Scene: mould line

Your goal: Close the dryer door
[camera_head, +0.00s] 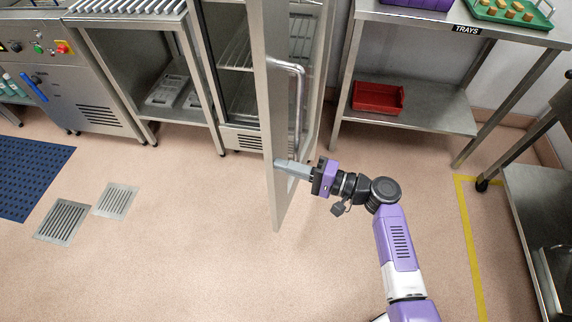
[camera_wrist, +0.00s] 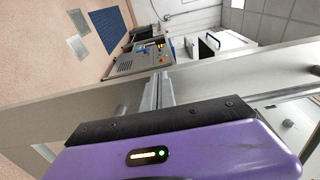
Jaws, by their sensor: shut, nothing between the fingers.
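The dryer door (camera_head: 262,120) stands open in the head view, swung out from the dryer cabinet (camera_head: 238,98) towards me. A bar handle (camera_head: 299,105) runs down its right-hand face. My gripper (camera_head: 278,164) is shut and empty, with its fingertips at the door's edge, below the handle. In the wrist view the shut fingers (camera_wrist: 158,88) reach to the door panel (camera_wrist: 215,77), which crosses the picture. I cannot tell whether they press on it. The cabinet's inside, with wire shelves, shows behind the door.
A steel table marked TRAYS (camera_head: 468,30) stands right of the dryer, with a red bin (camera_head: 378,97) on its lower shelf. A steel rack (camera_head: 150,110) stands left. A wheeled cart (camera_head: 520,200) is at the right.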

